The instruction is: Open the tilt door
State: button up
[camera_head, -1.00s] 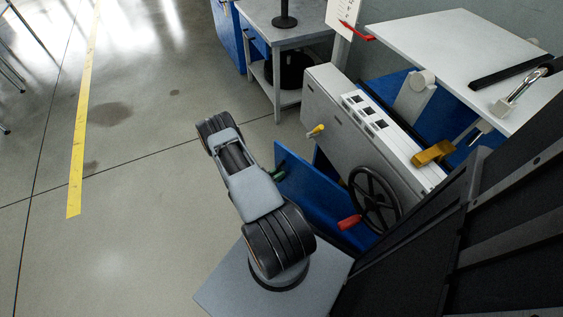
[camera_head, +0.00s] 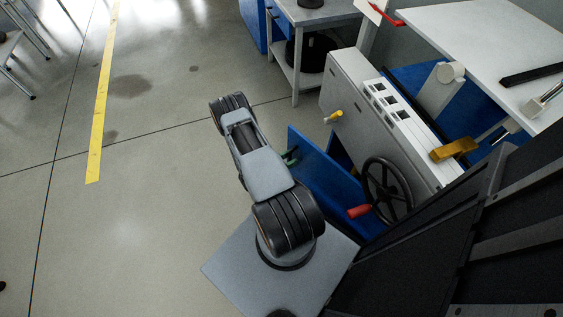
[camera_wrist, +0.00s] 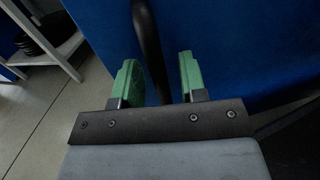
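The tilt door is a blue panel (camera_head: 325,170) low on the front of a grey machine (camera_head: 370,110). In the head view it leans out from the machine, with a dark gap behind its upper edge. In the wrist view the fingers stand apart on either side of a dark bar handle (camera_wrist: 147,35). A gap shows beside the bar, so it is not clearly clamped. The blue door surface (camera_wrist: 235,45) fills the background.
A yellow knob (camera_head: 334,117) sticks out from the machine front. A grey table (camera_head: 313,14) stands behind. The floor (camera_head: 150,235) at left is clear.

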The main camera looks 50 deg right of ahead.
jog(key=p+v, duration=0.1)
jog(key=v, duration=1.2)
jog(key=shift+a, duration=0.35)
jog(key=shift+c, duration=0.2)
